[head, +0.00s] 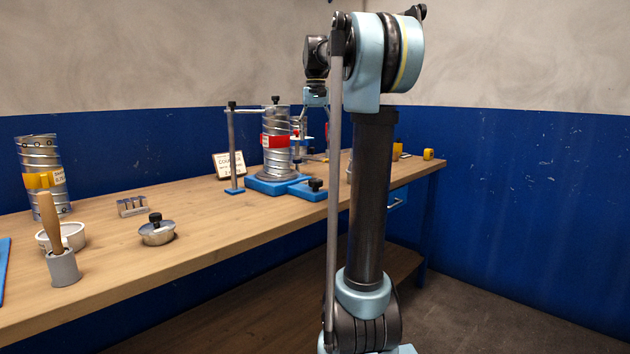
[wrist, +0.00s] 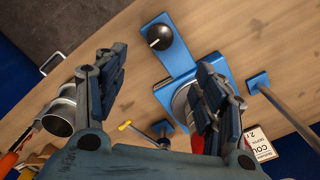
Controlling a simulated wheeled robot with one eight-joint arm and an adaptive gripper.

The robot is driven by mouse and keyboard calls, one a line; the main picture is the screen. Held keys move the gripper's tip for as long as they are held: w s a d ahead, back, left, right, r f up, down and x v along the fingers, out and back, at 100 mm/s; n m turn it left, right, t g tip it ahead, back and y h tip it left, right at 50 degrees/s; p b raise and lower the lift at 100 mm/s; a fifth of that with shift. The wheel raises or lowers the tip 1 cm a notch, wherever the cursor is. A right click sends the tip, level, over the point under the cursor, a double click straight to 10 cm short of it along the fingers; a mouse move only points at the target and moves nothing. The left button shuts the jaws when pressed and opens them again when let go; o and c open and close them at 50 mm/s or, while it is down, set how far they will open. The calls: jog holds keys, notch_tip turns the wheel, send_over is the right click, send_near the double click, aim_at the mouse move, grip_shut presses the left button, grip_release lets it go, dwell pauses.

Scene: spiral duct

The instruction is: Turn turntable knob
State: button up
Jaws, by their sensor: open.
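The turntable knob (wrist: 160,36) is black and round with a white pointer line, and sits on a blue arm of the turntable base (wrist: 183,62). In the head view the knob (head: 316,185) is at the front right of the blue base (head: 262,186). A spiral metal duct (head: 277,142) with a red band stands upright on the turntable. My gripper (wrist: 163,65) is open and empty. In the wrist view its two fingers lie either side of the blue arm, below the knob in the picture and apart from it. My arm hides part of the bench behind the turntable.
A metal post (head: 233,148) and a small sign (head: 229,165) stand left of the duct. Another duct (head: 42,177), a white bowl (head: 72,237), a wooden-handled tool (head: 51,220) and a lidded metal dish (head: 157,232) are further left. The bench front (head: 220,232) is clear.

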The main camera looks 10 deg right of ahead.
aim_at(316, 180)
notch_tip(316, 180, down, 16)
jog(key=shift+r, duration=0.15)
dwell(0.4)
jog(key=c, duration=1.1)
